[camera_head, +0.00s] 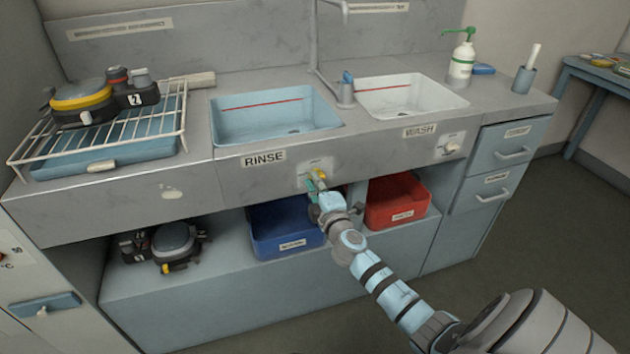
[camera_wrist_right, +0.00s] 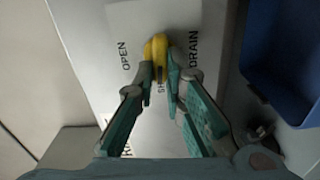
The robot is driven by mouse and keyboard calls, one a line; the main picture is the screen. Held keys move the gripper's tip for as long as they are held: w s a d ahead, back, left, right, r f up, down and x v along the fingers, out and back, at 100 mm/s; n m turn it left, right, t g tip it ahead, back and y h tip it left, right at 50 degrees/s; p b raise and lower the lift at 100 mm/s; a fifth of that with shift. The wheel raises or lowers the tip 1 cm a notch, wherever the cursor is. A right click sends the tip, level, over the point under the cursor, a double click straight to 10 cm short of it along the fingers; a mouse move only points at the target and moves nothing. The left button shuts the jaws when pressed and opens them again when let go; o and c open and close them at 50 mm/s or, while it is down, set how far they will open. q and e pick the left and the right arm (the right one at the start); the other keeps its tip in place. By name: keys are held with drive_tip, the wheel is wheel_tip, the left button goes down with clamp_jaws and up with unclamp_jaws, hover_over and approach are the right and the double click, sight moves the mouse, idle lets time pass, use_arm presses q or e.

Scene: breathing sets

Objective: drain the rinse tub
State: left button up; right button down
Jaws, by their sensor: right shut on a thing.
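The rinse tub (camera_head: 262,122) is a light blue basin set in the counter above the RINSE label (camera_head: 263,158). A red line runs along its inside wall, and I cannot tell its water level. A yellow drain handle (camera_head: 318,173) sits on a pale plate on the counter front, and it also shows in the right wrist view (camera_wrist_right: 157,46). Printed words OPEN, DRAIN and a partly covered SH... surround it. My right gripper (camera_head: 318,187) is shut on the handle, with its fingers on either side (camera_wrist_right: 160,75). My left gripper is out of view.
A white wash tub (camera_head: 410,103) is to the right, with its own valve plate (camera_head: 449,147). A blue bin (camera_head: 285,243) and a red bin (camera_head: 410,217) stand on the shelf below. A wire rack (camera_head: 165,120) holds a breathing set at left.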

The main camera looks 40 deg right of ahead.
drive_tip(key=shift+f+n, duration=0.1)
drive_tip(key=shift+n, duration=0.4)
drive_tip(key=c, duration=1.7)
unclamp_jaws()
drive_tip(key=shift+o, duration=0.2)
drive_tip(key=v, duration=1.2)
